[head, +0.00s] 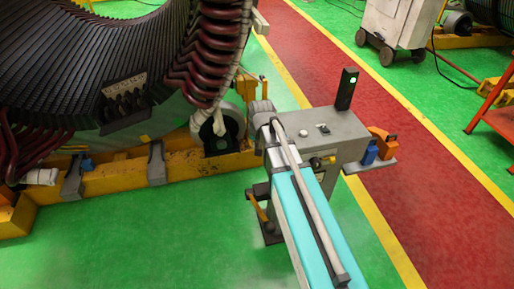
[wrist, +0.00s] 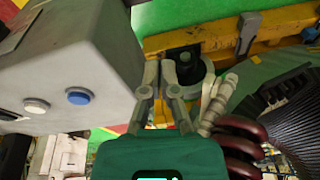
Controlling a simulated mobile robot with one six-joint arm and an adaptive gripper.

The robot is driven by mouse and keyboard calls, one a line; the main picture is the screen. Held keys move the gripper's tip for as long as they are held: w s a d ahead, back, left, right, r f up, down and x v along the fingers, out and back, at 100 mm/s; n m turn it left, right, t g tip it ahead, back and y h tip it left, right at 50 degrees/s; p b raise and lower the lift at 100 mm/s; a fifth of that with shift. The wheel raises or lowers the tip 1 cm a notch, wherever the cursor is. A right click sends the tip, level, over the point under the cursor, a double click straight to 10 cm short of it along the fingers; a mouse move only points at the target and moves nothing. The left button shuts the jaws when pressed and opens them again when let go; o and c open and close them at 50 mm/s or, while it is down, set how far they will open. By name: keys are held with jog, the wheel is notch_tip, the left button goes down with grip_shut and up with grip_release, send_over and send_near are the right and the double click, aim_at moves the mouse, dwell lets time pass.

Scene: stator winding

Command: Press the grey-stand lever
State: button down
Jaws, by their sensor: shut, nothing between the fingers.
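The grey stand (head: 345,135) is a box with small controls on top, right of centre in the head view. A short lever-like control (head: 323,128) with a pale tip stands on its top; I cannot tell for sure that it is the lever. In the wrist view the grey stand (wrist: 75,60) fills the upper left, with a white and a blue round button on one face; no lever is clear there. My gripper (wrist: 160,70) is shut and empty, beside the stand and apart from the buttons. In the head view its fingers are not clearly visible.
The large stator (head: 90,65) with dark red coils (head: 215,45) lies left of the stand, on a yellow beam (head: 110,178). A black post (head: 347,88) rises at the stand's rear. Blue and orange items (head: 380,148) sit behind it. Green floor (head: 150,240) is open in front.

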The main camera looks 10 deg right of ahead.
jog(key=shift+w+a+r, duration=0.1)
jog(key=shift+w+r, duration=0.05)
jog(key=shift+w, duration=0.4)
jog(key=shift+w+r, duration=0.1)
jog(key=shift+w, duration=0.45)
jog(key=s+d+g, duration=0.1)
jog(key=s+d, duration=0.1)
jog(key=s, duration=0.6)
jog(key=s+d+n+g+p, duration=0.1)
jog(key=s+d, duration=0.2)
jog(key=s, duration=0.6)
jog(key=shift+d+r+h, duration=0.2)
jog(key=shift+r+h, duration=0.2)
jog(key=shift+r, duration=0.05)
